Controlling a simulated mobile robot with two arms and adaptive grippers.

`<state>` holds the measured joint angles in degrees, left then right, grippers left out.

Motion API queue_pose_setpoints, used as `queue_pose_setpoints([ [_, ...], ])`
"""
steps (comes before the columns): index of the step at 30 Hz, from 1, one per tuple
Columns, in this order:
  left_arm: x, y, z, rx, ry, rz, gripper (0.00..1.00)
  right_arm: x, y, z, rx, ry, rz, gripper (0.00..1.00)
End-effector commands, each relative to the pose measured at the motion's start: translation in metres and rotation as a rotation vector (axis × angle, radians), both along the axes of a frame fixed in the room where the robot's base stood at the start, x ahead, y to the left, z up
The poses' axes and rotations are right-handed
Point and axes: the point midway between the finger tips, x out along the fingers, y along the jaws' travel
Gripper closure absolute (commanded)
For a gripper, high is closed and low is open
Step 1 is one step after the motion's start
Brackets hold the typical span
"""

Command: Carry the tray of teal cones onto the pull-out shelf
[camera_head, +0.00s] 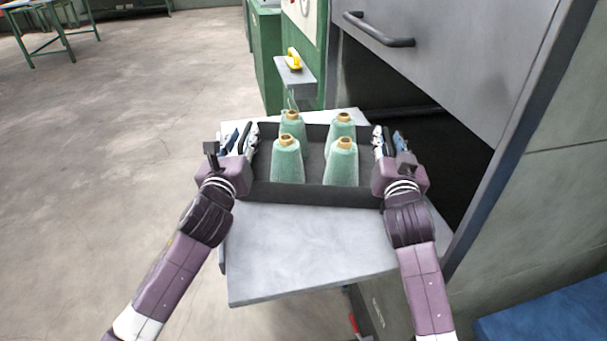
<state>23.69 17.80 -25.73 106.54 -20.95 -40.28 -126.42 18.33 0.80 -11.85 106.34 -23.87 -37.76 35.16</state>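A dark tray (312,194) holds several teal cones (287,164) with tan tops, all standing upright. The tray is over the pale grey pull-out shelf (310,245), towards its back part. I cannot tell for certain whether it rests on the shelf or is just above it. My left gripper (242,138) is at the tray's left end wall, and my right gripper (389,139) is at its right end wall. Both have fingers pointing away from me. Whether the fingers pinch the walls is not clear.
A grey cabinet front (450,60) with a dark handle (380,32) rises behind on the right, above a dark opening. A small grey ledge with a yellow object (294,58) stands beyond the shelf. The shelf's near part is bare. Open floor lies left.

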Motion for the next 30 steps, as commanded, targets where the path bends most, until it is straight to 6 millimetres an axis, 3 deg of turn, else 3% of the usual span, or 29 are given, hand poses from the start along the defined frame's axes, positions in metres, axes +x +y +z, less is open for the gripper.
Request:
queue_pose_setpoints([
  [11,-0.011,0.001,-0.001,0.002,0.001,-0.001,0.73,0.000,-0.001,0.000,-0.001,-0.001,-0.002,0.73],
  [24,-0.095,0.006,-0.001,0.001,0.002,-0.002,0.73,0.000,-0.001,0.000,-0.001,-0.001,-0.002,0.73],
  [30,-0.116,0.007,-0.001,0.001,0.001,-0.001,0.73,0.000,-0.001,0.000,-0.001,-0.001,-0.002,0.73],
])
